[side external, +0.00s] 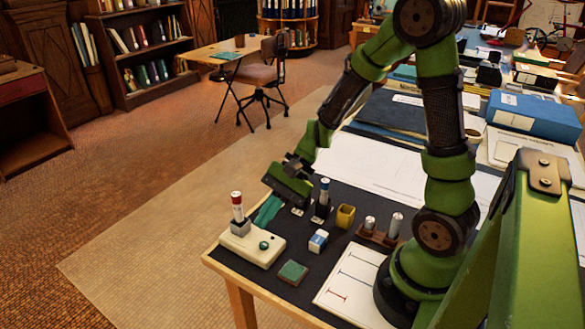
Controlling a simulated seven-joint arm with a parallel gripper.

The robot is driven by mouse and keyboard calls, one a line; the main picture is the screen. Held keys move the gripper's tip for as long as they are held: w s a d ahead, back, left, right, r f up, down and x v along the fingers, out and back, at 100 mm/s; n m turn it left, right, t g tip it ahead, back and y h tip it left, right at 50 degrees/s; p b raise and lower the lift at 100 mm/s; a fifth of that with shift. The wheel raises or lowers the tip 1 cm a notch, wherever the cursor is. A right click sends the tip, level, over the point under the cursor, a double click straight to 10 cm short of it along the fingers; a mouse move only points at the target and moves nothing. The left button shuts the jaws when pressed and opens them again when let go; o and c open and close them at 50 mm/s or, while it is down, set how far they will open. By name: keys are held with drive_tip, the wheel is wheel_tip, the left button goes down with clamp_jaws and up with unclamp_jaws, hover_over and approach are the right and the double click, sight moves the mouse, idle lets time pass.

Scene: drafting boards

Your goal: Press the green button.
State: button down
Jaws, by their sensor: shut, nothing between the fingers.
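The green button (263,245) is a small round dark-green knob on top of a cream box (250,252) near the table's front-left corner. The box also carries a small dark dot. My gripper (286,198) hangs tilted above the dark mat, behind and to the right of the button, apart from it. It is shut and empty. Its fingertips are hard to make out. A teal-green patch (267,211) shows just below the hand, partly hidden by it; I cannot tell what it is.

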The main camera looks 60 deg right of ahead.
sight(268, 244)
drive_tip(key=shift+f, duration=2)
idle(0.5)
drive_tip(key=shift+f, duration=0.4)
drive_tip(key=shift+f, duration=0.4)
idle(0.5)
drive_tip(key=shift+r, duration=0.85)
drive_tip(key=shift+r, duration=2.5)
